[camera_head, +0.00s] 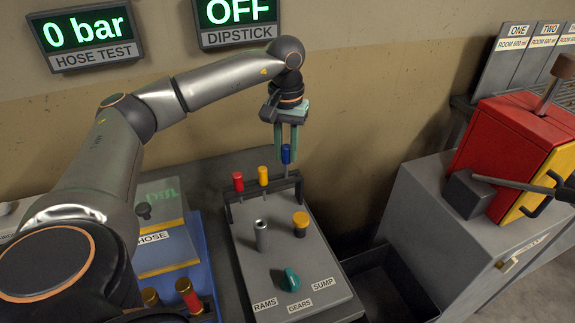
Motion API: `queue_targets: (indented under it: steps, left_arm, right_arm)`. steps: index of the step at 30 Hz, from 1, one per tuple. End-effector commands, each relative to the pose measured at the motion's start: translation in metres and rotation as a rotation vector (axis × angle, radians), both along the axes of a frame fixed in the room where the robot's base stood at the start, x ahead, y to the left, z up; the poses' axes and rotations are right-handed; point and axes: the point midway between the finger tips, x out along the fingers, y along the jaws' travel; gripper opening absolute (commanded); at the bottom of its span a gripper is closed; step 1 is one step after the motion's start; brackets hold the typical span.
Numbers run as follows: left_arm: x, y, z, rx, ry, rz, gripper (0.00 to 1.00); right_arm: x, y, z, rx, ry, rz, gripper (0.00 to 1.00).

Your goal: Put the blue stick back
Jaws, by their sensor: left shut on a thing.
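The blue stick (286,154) has a blue cap and a thin grey rod below it. It hangs upright at the right end of the rack (250,199) along the back of the grey panel box (280,247). My left gripper (286,152) points down with its greenish fingers shut on the blue cap. I cannot tell whether the rod's lower end is inside the rack. A red-capped stick (238,181) and a yellow-capped stick (263,175) stand in the rack to its left. My right gripper is not in view.
The box carries a metal post (260,236), a yellow knob (300,224) and a green selector (291,280). Displays above read "0 bar" (86,33) and "OFF" (237,12). A red and yellow machine (510,150) stands right. A dark open bin (385,285) lies between.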

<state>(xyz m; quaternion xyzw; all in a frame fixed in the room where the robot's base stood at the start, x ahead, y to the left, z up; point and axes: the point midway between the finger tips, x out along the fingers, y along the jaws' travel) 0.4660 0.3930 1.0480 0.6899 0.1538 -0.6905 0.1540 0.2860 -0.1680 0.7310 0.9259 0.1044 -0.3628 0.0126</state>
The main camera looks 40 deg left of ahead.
Motion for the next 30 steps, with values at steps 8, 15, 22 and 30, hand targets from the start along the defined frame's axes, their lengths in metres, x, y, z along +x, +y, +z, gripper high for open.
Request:
queue_targets:
  steps: [8,15,22,30]
  left_arm:
    - [-0.001,0.0,-0.033,0.001,0.003,0.001,0.0]
    - [0.0,0.0,-0.044,0.001,-0.002,0.002,0.0]
    - [0.0,0.0,-0.048,0.0,-0.001,0.002,0.0]
    - [0.0,0.0,-0.048,0.0,-0.001,0.001,0.5]
  right_arm:
    - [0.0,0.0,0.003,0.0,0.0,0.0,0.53]
    - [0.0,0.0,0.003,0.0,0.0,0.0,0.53]
    - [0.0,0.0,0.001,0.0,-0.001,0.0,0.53]
    - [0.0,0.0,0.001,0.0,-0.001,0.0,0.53]
